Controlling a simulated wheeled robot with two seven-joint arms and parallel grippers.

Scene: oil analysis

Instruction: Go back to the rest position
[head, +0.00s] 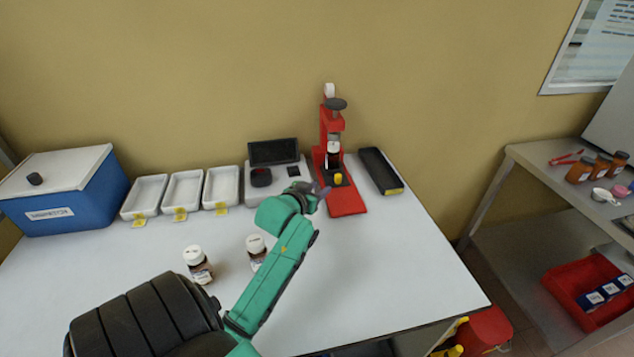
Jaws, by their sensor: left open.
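My left arm is green with a black sleeve and reaches in from the bottom left over the white table (400,275). My left gripper (320,191) is at its far end, small and partly hidden by the wrist, beside the base of the red press-like device (346,200). I see nothing held in it. A bottle with a yellow part stands in the red device, just beyond the gripper; I cannot tell whether they touch. My right gripper is not in view.
Two white-capped bottles (198,265) (256,250) stand close to my left arm. Three white trays (183,192), a blue box (62,195), a device with a dark screen (273,152) and a black tray (380,170) line the back. The table's right part is clear. A metal shelf (530,220) stands at right.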

